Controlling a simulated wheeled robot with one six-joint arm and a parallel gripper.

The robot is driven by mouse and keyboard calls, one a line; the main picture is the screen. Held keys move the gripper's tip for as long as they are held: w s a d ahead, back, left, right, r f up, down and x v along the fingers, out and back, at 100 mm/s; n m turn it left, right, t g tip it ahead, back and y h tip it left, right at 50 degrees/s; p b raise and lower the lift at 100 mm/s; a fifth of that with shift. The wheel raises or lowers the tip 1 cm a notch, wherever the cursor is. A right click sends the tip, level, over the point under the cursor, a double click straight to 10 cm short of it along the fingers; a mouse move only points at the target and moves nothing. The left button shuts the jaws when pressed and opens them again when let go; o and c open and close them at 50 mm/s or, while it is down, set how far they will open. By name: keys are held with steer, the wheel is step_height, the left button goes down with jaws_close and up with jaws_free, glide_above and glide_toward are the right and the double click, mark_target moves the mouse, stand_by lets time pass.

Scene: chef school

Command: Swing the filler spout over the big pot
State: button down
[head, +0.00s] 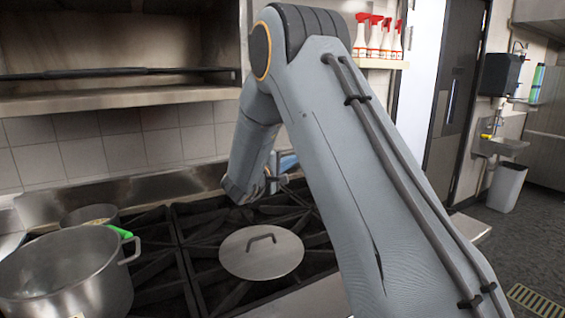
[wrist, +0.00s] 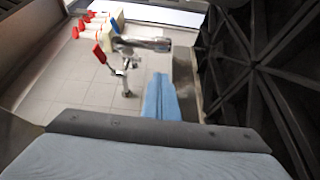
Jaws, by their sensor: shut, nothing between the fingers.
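The big pot (head: 95,287) is steel and open, at the lower left of the head view on the stove. The filler spout (wrist: 148,44) shows in the wrist view as a chrome pipe with a red lever (wrist: 104,58), in front of the tiled wall. In the head view my arm hides most of that area, and I cannot make out the spout clearly. My gripper (wrist: 162,98) has its blue fingers together and empty, beside the spout in the wrist view; I cannot tell whether they touch it. The big pot is out of the wrist view.
A lid (head: 262,262) with a dark handle lies on the black stove grates (head: 215,225). A smaller pot (head: 88,214) and a green object (head: 120,232) are behind the big pot. Spray bottles (head: 374,38) stand on a shelf (head: 385,64) behind my arm.

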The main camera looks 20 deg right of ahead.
steer(key=shift+s+d+f+p, duration=0.15)
steer(key=shift+d+p, duration=0.65)
steer(key=shift+d, duration=1.2)
steer(key=shift+d, duration=0.1)
